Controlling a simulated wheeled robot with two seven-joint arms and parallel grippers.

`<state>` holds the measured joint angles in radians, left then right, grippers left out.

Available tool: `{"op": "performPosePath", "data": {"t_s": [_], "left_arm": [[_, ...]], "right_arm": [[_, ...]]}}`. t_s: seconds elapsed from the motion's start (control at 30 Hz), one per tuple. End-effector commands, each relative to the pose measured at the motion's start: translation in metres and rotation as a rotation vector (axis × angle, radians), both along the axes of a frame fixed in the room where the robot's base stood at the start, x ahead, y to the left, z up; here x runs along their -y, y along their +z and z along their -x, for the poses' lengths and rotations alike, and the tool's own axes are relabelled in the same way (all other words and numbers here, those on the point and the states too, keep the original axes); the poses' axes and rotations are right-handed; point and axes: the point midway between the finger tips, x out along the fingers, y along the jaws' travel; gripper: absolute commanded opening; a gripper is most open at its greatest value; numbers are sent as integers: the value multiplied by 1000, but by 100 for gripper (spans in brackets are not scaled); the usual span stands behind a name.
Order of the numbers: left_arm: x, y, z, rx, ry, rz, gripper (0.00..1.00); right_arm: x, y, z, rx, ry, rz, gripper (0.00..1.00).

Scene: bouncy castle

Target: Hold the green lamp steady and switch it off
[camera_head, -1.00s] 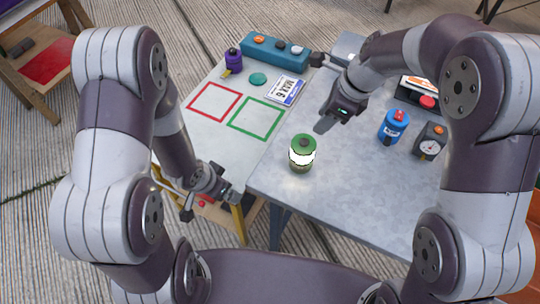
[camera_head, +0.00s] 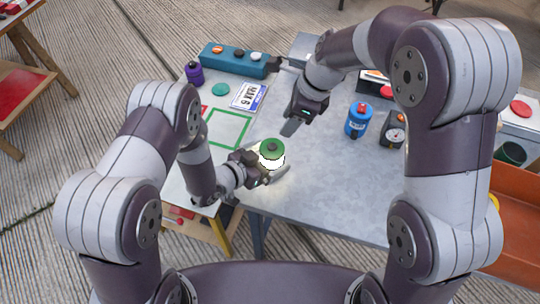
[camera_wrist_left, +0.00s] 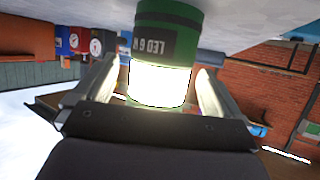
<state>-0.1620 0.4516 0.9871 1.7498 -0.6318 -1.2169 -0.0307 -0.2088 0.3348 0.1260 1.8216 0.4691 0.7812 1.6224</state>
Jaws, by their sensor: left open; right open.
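The green lamp (camera_head: 272,147) stands upright on the grey table, its white band glowing and a dark round button on its green top. In the left wrist view the lamp (camera_wrist_left: 160,82) appears upside down and brightly lit. My left gripper (camera_head: 272,176) is open around the lamp, with one finger on each side. In the left wrist view the fingers (camera_wrist_left: 158,92) flank the glowing band, and gaps seem to show. My right gripper (camera_head: 289,127) is above the table beyond the lamp, pointing down, with its fingertips close together in view and nothing visible in them.
A blue canister (camera_head: 359,121) and a gauge box (camera_head: 393,130) stand right of the lamp. A teal box with buttons (camera_head: 238,60), a purple bottle (camera_head: 194,73) and a MAX 6 card (camera_head: 248,97) lie at the back left. The table's front right (camera_head: 340,205) is clear.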

Motion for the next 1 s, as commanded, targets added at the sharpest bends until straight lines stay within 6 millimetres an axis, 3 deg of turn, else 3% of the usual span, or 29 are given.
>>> {"op": "performPosePath", "data": {"t_s": [0.4, 0.6, 0.63, 0.77, 1.0], "left_arm": [[10, -5, -9, -1, 0, 0, 99], [9, -5, -9, -1, 0, 0, 34], [9, -5, -9, -1, 0, 0, 29], [9, -6, -9, -1, 0, 0, 29], [9, -5, -9, -1, 0, 0, 29]], "right_arm": [[0, 0, 0, 0, 0, 0, 43], [0, 0, 0, 0, 0, 0, 43], [0, 0, 0, 0, 0, 0, 43], [0, 0, 0, 0, 0, 0, 0], [0, 0, 0, 0, 0, 0, 0]]}}
